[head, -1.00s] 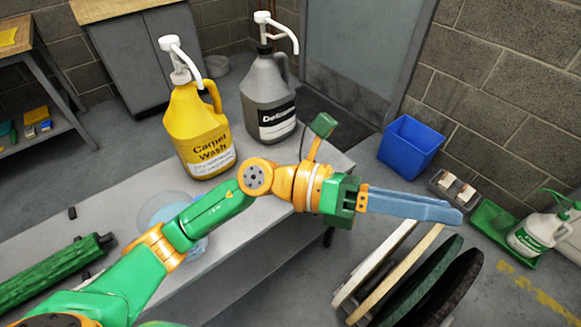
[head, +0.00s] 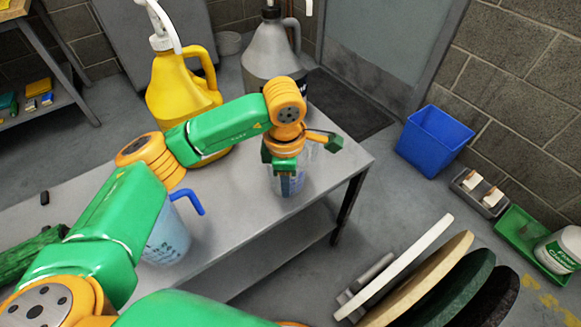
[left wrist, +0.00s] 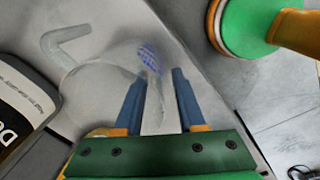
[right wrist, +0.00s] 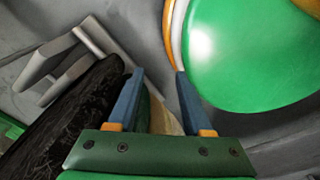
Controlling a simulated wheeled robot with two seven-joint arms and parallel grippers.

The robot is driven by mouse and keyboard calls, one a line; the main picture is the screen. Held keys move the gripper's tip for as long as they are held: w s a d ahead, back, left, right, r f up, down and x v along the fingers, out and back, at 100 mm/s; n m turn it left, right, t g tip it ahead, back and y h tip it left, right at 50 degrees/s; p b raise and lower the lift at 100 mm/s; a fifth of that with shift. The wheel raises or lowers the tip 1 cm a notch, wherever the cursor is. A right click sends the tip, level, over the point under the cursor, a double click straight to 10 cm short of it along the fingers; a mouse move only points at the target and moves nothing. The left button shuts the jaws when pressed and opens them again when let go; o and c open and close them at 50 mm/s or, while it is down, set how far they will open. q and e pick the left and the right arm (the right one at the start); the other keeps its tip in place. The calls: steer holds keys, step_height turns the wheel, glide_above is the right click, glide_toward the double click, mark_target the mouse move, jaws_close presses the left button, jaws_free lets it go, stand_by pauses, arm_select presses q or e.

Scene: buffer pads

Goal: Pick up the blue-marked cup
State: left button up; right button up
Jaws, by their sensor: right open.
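A clear cup with blue markings (left wrist: 149,58) and a pale handle shows in the left wrist view, just ahead of my left gripper (left wrist: 157,77). In the head view my left gripper (head: 289,188) points down at this clear cup (head: 275,184), near the bench's right end. Its blue fingers are apart, and the cup is partly hidden behind them. I cannot tell whether they touch it. A larger clear jug (head: 165,240) with a blue handle stands farther left, partly behind my arm. My right gripper (right wrist: 159,75) is open and empty; it is outside the head view.
The grey bench (head: 225,225) also holds a yellow jug (head: 178,97) and a grey jug (head: 268,55) at the back. Round pads (head: 405,270) stand on edge at lower right, close to my right gripper. A blue bin (head: 433,140) is on the floor.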

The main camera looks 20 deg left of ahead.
arm_select(q)
steer(key=shift+f, duration=0.95)
jaws_close()
stand_by(0.6)
